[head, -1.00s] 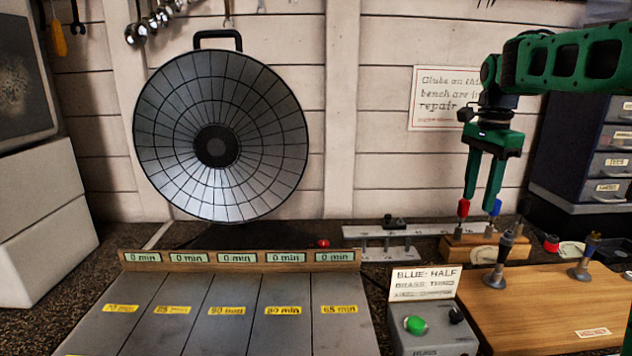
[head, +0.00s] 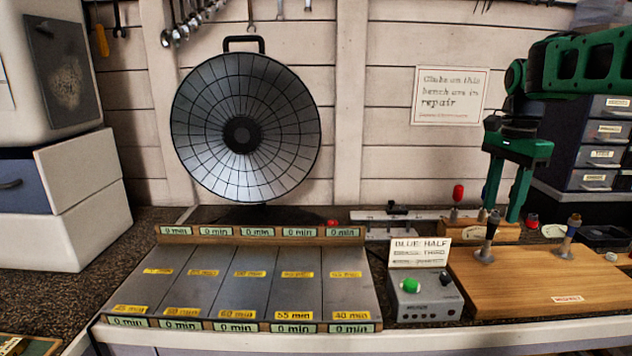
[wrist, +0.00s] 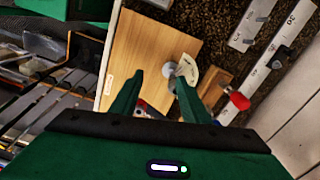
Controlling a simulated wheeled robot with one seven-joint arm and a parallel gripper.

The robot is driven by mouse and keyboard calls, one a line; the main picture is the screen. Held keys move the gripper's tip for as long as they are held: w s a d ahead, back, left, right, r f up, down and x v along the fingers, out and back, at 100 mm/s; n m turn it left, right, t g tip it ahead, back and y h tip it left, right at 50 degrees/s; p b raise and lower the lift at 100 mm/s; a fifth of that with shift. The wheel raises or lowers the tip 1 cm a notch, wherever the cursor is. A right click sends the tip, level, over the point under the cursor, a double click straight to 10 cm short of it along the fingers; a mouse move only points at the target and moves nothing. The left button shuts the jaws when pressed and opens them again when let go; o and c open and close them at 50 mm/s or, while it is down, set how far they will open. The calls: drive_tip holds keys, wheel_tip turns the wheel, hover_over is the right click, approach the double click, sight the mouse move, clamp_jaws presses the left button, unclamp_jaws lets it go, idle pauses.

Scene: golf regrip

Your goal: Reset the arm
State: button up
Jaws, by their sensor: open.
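My gripper (head: 500,212) is green, points down and is open with nothing between its fingers. In the head view it hangs at the right, in front of a small wooden block (head: 505,232) and above the back edge of a wooden board (head: 545,278). A red-handled tool (head: 457,194) stands upright in the block, left of the fingers. A blue-topped tool there is mostly hidden behind the left finger. In the wrist view, both fingers (wrist: 160,80) show apart over the board (wrist: 150,45), and the red handle (wrist: 240,100) lies to their right.
A slotted grey rack (head: 270,275), a round gridded dish (head: 245,170) and drawers (head: 605,150) stand around. The air above the board's front is free.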

drive_tip(key=s+f+n, duration=0.3)
drive_tip(key=s+f, duration=0.2)
drive_tip(key=s, duration=0.5)
drive_tip(key=s+f+n, duration=0.3)
drive_tip(key=s+f, duration=0.2)
drive_tip(key=s, duration=0.6)
drive_tip(key=s+d+f+n, duration=0.1)
drive_tip(key=s+f+n, duration=0.2)
drive_tip(key=s, duration=0.7)
wheel_tip(320, 180, down, 3)
drive_tip(key=shift+s+r, duration=0.1)
drive_tip(key=shift+s, duration=0.3)
